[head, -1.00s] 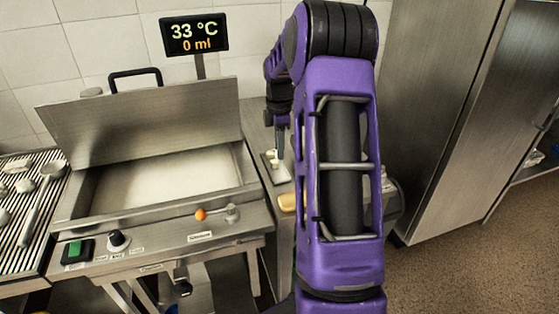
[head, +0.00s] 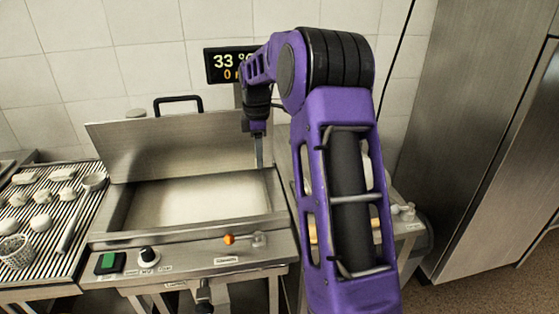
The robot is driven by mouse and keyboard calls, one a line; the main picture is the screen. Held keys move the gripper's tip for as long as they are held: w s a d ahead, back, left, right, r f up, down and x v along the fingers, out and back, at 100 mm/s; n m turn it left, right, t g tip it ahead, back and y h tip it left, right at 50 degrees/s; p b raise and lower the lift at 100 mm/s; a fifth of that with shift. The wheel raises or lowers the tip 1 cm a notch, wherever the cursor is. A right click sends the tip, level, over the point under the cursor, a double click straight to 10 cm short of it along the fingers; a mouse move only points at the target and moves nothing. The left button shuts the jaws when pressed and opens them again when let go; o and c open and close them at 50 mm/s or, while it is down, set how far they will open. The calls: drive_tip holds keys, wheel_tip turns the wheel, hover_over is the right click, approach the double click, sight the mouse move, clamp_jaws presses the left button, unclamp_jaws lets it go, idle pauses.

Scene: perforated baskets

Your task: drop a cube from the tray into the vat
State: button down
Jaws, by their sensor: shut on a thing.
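The vat (head: 190,202) is a wide rectangular steel basin with a pale, bare floor. Its lid (head: 180,145) stands raised at the back. My gripper (head: 259,165) points down over the right end of the vat, near its back right corner. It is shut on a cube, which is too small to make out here. The tray is hidden behind my arm.
A display (head: 228,66) behind the vat is partly covered by my arm. A ridged drainboard (head: 75,215) with pale pieces, a long ladle (head: 75,220) and a perforated basket (head: 15,252) lies left.

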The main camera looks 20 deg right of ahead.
drive_tip(key=w+a+f, duration=0.2)
drive_tip(key=w+a, duration=0.2)
drive_tip(key=a, duration=0.5)
drive_tip(key=w+a+f, duration=0.1)
drive_tip(key=w+a, duration=0.3)
drive_tip(key=a, duration=0.6)
drive_tip(key=shift+w+f, duration=0.35)
drive_tip(key=shift+f, duration=0.05)
drive_tip(key=shift+a, duration=0.1)
drive_tip(key=c, duration=0.6)
unclamp_jaws()
drive_tip(key=shift+c, duration=0.2)
wheel_tip(320, 180, up, 12)
